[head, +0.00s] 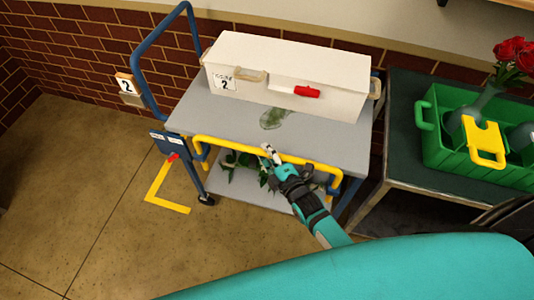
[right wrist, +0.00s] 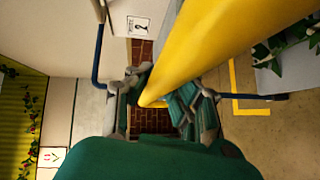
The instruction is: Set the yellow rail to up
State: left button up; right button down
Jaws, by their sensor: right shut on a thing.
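The yellow rail (head: 235,146) runs along the front edge of the grey cart (head: 190,118) in the head view, about level with its top shelf. It also fills the upper middle of the right wrist view (right wrist: 205,45). My right gripper (head: 268,152) is at the middle of the rail, and its fingers (right wrist: 160,98) are shut on the rail in the right wrist view. The teal right arm reaches in from below. My left gripper is not in view.
A white box (head: 290,72) with a red handle (head: 307,91) stands on the cart's top shelf. Leaves lie on the lower shelf. A dark table (head: 400,140) at the right carries a green crate (head: 432,140) with red roses. Open floor lies to the left.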

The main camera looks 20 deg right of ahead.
notch_tip(320, 180, up, 8)
jog(key=p, duration=0.5)
jog(key=shift+w+f, duration=0.1)
jog(key=shift+w, duration=0.05)
jog(key=c, duration=1.4)
grip_release()
jog(key=shift+o, duration=1.2)
jog(key=shift+f, duration=0.1)
jog(key=shift+f, duration=0.1)
jog(key=v, duration=1.2)
